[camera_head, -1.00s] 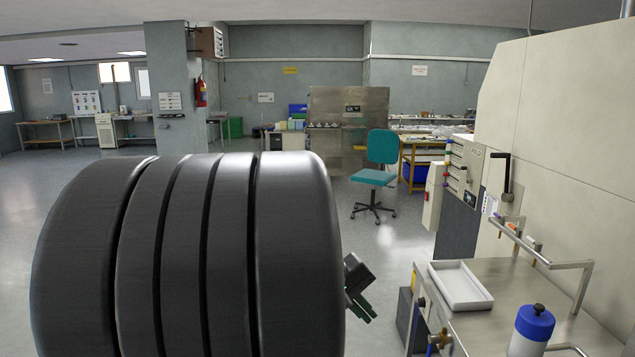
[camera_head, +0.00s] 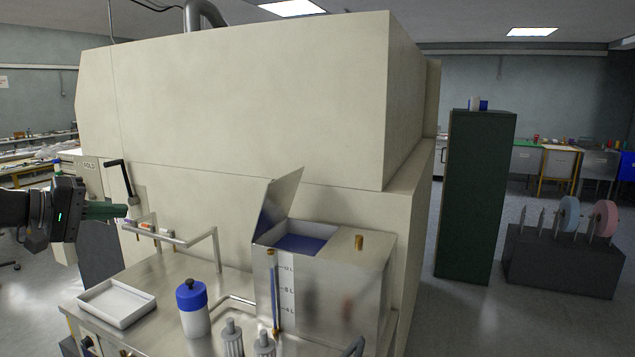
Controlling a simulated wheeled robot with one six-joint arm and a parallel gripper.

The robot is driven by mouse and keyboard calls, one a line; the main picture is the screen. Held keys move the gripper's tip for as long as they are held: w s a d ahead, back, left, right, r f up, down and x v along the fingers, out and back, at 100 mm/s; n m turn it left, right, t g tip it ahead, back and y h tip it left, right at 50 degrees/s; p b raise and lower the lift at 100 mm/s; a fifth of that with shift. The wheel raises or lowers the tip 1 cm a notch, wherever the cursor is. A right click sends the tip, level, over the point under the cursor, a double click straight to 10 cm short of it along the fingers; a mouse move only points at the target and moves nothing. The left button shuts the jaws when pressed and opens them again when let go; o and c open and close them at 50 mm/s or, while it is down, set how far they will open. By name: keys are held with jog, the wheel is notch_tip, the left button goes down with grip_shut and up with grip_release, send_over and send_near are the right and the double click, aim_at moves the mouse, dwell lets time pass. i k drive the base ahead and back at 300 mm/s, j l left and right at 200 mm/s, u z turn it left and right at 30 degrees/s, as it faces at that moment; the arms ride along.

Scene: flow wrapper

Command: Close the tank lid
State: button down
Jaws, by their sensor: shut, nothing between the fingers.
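The metal tank (camera_head: 335,290) stands on the right end of the steel bench, with blue liquid (camera_head: 300,244) visible in its opening. Its hinged lid (camera_head: 279,203) is raised and tilts up and to the right from the tank's left part. A level gauge with marks runs down the tank's front left. My gripper (camera_head: 122,211) is at the far left of the view, pointing right, with its green fingers shut and empty. It is well to the left of the lid and apart from it.
On the bench are a white tray (camera_head: 117,302), a blue-capped white bottle (camera_head: 193,308), metal fittings (camera_head: 233,338) and a metal rail (camera_head: 190,240). The large beige machine (camera_head: 250,100) stands behind. A dark green cabinet (camera_head: 474,195) and a reel stand (camera_head: 563,262) are to the right, with open floor between.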

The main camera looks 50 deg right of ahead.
aim_at(280, 193)
jog(key=i+l+z, duration=0.3)
jog(key=i+z, duration=0.55)
jog(key=i, duration=0.25)
